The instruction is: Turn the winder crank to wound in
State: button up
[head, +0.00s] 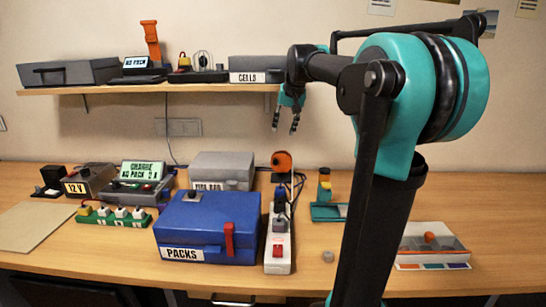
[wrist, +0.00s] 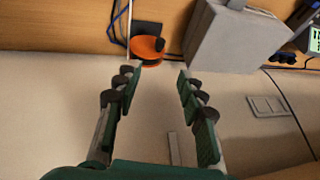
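The orange winder (head: 281,161) stands at the back of the desk, right of the grey case. It looks like a round orange reel with a dark part at its centre. In the wrist view the winder (wrist: 147,47) shows beyond the fingertips, with a small dark knob, which may be the crank, on its right side. The crank's exact position is too small to tell. My gripper (head: 286,121) hangs in the air above and behind the desk, well above the winder. In the wrist view my gripper (wrist: 157,70) has its fingers apart with nothing between them.
A grey case (head: 222,168) stands left of the winder and a white power strip (head: 278,254) lies in front. A blue PACKS box (head: 207,229) sits front left. The wall shelf (head: 190,88) is close left of my gripper. A green stand (head: 325,206) is on the right.

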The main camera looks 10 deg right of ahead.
aim_at(276, 160)
jog(key=x, duration=1.7)
jog(key=shift+w+f, duration=0.15)
jog(key=shift+f, duration=0.05)
grip_shut()
